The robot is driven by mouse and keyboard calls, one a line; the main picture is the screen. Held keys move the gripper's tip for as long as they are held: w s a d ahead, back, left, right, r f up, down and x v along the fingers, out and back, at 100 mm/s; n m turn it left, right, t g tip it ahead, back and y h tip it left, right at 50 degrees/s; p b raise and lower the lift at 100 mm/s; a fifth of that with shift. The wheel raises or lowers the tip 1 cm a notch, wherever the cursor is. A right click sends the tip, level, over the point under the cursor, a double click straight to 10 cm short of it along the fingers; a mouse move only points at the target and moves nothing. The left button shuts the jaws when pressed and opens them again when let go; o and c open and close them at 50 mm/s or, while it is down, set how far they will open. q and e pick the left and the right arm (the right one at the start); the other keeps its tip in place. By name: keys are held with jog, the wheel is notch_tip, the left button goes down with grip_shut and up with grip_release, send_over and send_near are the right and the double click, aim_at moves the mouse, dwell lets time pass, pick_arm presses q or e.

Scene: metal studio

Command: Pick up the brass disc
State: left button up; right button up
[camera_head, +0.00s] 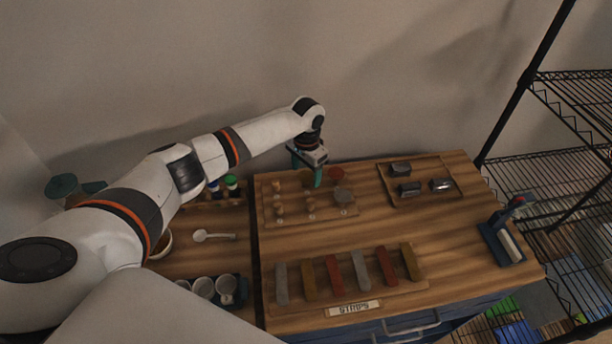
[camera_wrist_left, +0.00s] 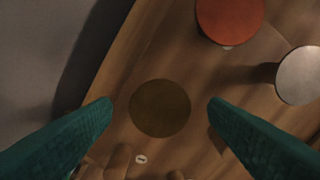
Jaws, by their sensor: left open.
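The brass disc (camera_wrist_left: 160,108) is dark olive-brown and round. In the left wrist view it lies on the wooden board (camera_wrist_left: 135,65), between and beyond the two green fingers of my left gripper (camera_wrist_left: 160,104). The fingers are apart and nothing is held. In the head view my left gripper (camera_head: 316,179) reaches down over the back of the peg board, and I cannot clearly make out the brass disc beside it. My right gripper is not in view.
An orange-red disc (camera_wrist_left: 230,18) and a silver disc (camera_wrist_left: 302,75) lie close by on the right. Small wooden pegs (camera_head: 280,208) stand on the board. A tray of dark metal blocks (camera_head: 409,189) is to the right, and a strip rack (camera_head: 396,293) in front.

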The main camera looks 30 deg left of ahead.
pick_arm(q)
jog(key=shift+f, duration=0.15)
jog(key=c, duration=1.1)
jog(key=shift+o, duration=0.2)
